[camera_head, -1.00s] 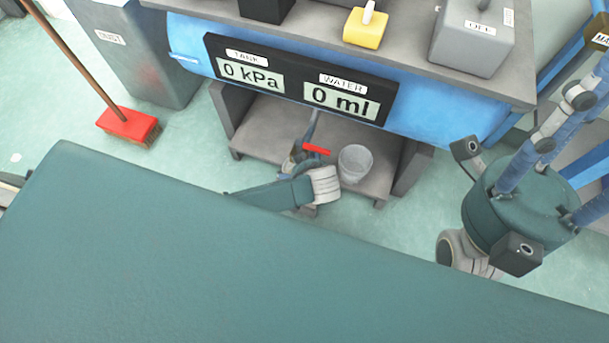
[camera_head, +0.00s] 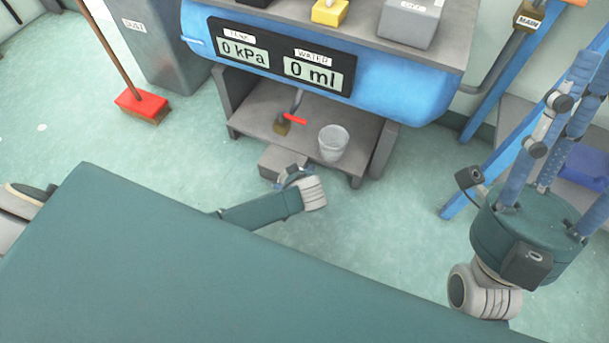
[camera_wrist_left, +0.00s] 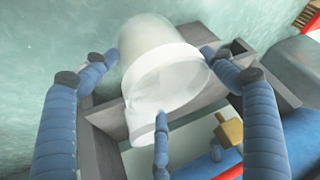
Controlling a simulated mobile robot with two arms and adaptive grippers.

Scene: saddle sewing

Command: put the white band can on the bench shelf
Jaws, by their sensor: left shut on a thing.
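In the left wrist view, my left gripper (camera_wrist_left: 160,88) has its blue segmented fingers closed around a pale, whitish can (camera_wrist_left: 160,45) with a white band. The can is held over a view of the bench's lower shelf.
A translucent cup (camera_head: 333,143) stands on the shelf, right of a red-handled valve (camera_head: 293,118). A grey block (camera_head: 283,160) lies before the shelf. A red broom (camera_head: 142,104) and grey bin (camera_head: 165,50) stand left. Blue frame posts (camera_head: 490,150) stand right. Floor between is clear.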

